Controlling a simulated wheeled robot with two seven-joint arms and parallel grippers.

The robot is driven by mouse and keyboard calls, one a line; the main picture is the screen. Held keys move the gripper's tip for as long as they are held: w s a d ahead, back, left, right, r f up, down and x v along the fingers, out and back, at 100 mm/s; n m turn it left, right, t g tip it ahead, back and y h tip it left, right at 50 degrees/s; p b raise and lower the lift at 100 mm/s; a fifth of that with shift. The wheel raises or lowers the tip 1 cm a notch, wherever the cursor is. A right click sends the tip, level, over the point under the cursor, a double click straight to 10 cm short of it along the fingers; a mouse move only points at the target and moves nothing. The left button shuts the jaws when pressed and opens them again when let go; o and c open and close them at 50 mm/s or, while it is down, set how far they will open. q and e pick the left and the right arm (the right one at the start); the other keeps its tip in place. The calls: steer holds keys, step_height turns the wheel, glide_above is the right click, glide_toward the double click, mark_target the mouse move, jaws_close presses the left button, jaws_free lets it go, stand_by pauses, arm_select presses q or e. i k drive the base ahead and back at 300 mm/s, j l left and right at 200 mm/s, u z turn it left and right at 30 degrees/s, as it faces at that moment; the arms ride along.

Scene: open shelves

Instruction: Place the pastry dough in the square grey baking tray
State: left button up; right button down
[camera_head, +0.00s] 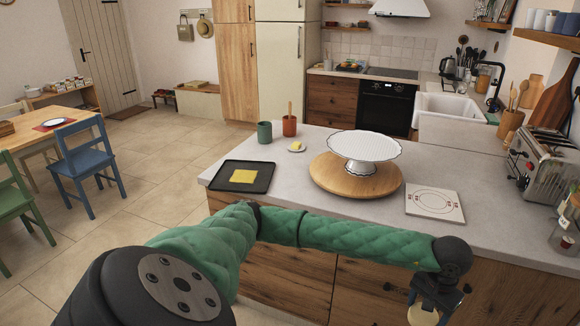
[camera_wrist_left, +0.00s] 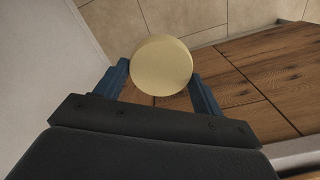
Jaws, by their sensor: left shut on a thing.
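A pale yellow round disc (camera_wrist_left: 161,66), which looks like the pastry dough, is between the two blue fingers of my left gripper (camera_wrist_left: 160,74) in the wrist view. The gripper is shut on it. In the head view my left gripper (camera_head: 430,302) hangs in front of the island's drawers, below the counter top, with the disc (camera_head: 422,316) at the bottom edge of the picture. A dark grey, squarish baking tray (camera_head: 222,182) lies flat at the counter's left end, well left of the gripper. A yellow square sheet (camera_head: 243,176) lies on it. My right gripper is not in view.
A white cake stand (camera_head: 365,147) stands on a round wooden board (camera_head: 355,178) mid-counter. A white square board (camera_head: 435,202) with printed circles lies right of it. Green (camera_head: 264,132) and terracotta (camera_head: 289,126) cups and a small butter dish (camera_head: 297,147) stand behind. A toaster (camera_head: 540,160) is far right.

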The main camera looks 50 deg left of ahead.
mark_target(244, 176)
steer(key=k+u, duration=0.2)
steer(key=u, duration=0.85)
steer(key=i+l+u, duration=0.2)
steer(key=i+u, duration=0.2)
steer(key=i+l+u, duration=0.35)
steer(key=i, duration=0.15)
